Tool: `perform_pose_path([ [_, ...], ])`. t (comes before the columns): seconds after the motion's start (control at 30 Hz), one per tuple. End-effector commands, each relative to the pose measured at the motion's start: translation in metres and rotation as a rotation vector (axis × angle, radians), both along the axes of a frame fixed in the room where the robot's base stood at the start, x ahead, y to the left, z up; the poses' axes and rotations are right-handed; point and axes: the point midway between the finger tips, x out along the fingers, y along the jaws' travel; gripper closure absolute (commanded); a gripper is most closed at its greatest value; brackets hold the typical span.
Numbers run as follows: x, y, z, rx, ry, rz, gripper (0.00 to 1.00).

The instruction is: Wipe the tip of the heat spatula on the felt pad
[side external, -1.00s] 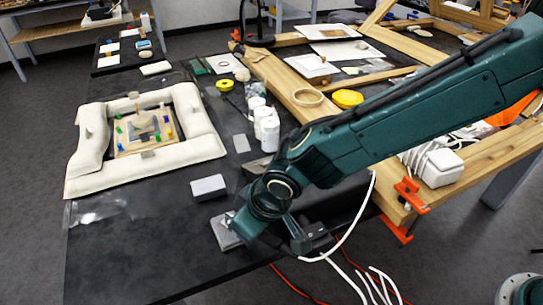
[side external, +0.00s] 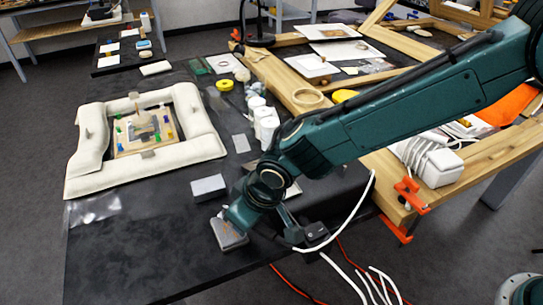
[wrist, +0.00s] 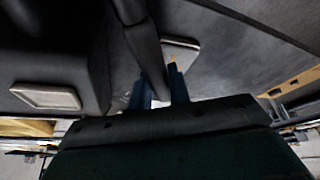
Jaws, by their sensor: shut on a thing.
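My gripper (side external: 229,222) is low over the near end of the black table, at a grey pad (side external: 229,236) that appears to be the felt pad. In the wrist view, my gripper's blue fingers (wrist: 160,90) are shut on a dark, rod-like handle (wrist: 148,50), which appears to be the heat spatula. The spatula's tip cannot be made out, so I cannot tell whether it touches the pad. A small orange-tan spot shows by the fingers at the pad's edge. A pale-rimmed grey pad (wrist: 181,43) shows just beyond the fingers.
A grey block (side external: 208,187) lies just beyond the pad. White bottles (side external: 266,128) stand farther back, and a cushioned frame (side external: 82,160) lies at left. White and orange cables hang at the table's right edge.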

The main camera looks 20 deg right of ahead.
Motion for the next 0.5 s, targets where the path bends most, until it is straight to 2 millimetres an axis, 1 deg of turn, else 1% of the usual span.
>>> perform_pose_path([
  [0.27, -0.003, 0.000, 0.000, 0.000, 0.001, 0.000, 1.00],
  [0.5, -0.012, -0.001, 0.000, -0.001, 0.002, 0.000, 1.00],
])
